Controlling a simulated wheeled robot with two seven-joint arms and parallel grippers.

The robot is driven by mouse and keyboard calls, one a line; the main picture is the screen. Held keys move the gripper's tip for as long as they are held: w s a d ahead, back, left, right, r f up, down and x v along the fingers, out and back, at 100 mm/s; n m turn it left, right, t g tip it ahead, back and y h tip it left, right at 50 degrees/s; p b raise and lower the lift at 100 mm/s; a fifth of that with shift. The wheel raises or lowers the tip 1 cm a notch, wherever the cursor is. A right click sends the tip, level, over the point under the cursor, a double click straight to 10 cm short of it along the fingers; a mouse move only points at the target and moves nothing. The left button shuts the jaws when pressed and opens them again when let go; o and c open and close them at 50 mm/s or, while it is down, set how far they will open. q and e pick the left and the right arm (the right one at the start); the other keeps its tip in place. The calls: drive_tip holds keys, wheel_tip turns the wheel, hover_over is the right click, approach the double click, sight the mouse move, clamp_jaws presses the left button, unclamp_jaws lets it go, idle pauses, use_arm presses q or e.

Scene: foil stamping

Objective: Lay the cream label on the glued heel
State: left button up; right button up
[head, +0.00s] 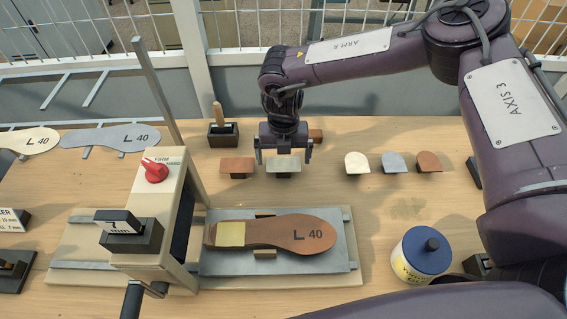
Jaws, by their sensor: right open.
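A brown insole (275,234) marked L 40 lies flat on the grey plate of the press bed. A pale yellow square patch (230,234) covers part of its left, heel end; I cannot tell glue from label by its look. My right gripper (283,158) points down, open, its fingers on either side of a pale grey-green piece (284,169) on a small stand; I cannot tell its height above it. A rounded cream piece (357,161) sits farther right on its own stand. My left gripper is not in view.
A press with a red knob (155,171) and upright post stands left of the insole. A blue-lidded pot (422,252) is at right. Brown (237,166), grey (394,161) and other brown (429,161) pieces stand in the back row. Table between row and plate is mostly clear.

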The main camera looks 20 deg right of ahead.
drive_tip(key=c, duration=0.9)
drive_tip(key=shift+r, duration=0.1)
